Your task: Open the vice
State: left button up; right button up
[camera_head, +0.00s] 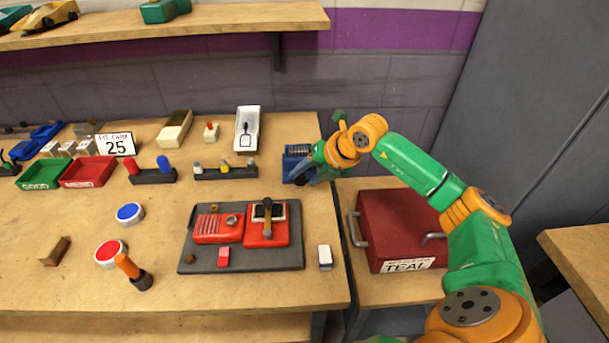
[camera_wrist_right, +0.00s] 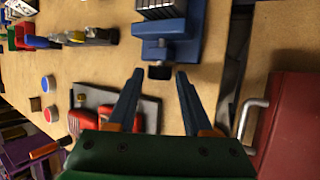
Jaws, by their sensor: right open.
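The blue vice (camera_head: 297,152) stands at the right edge of the workbench in the head view. It also shows at the top of the right wrist view (camera_wrist_right: 180,28), with grey ribbed jaws and a dark block-like end (camera_wrist_right: 159,73) facing me. My right gripper (camera_head: 311,171) is at the vice's front right, and its hand partly hides the vice in the head view. In the right wrist view my right gripper (camera_wrist_right: 160,73) is open, one finger on each side of the dark end, with no clear contact. My left gripper is not in view.
A grey mat (camera_head: 240,264) with red parts lies in front of the vice, beside a small white-topped block (camera_head: 325,257). A red toolbox (camera_head: 400,225) labelled TEAL stands right of the bench. A rack (camera_head: 225,173) is left of the vice. The bench front is partly clear.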

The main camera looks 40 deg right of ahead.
jog(key=shift+w+a+f, duration=0.15)
jog(key=shift+w+f, duration=0.2)
jog(key=shift+f, duration=0.1)
grip_shut()
jog(key=shift+r, duration=0.1)
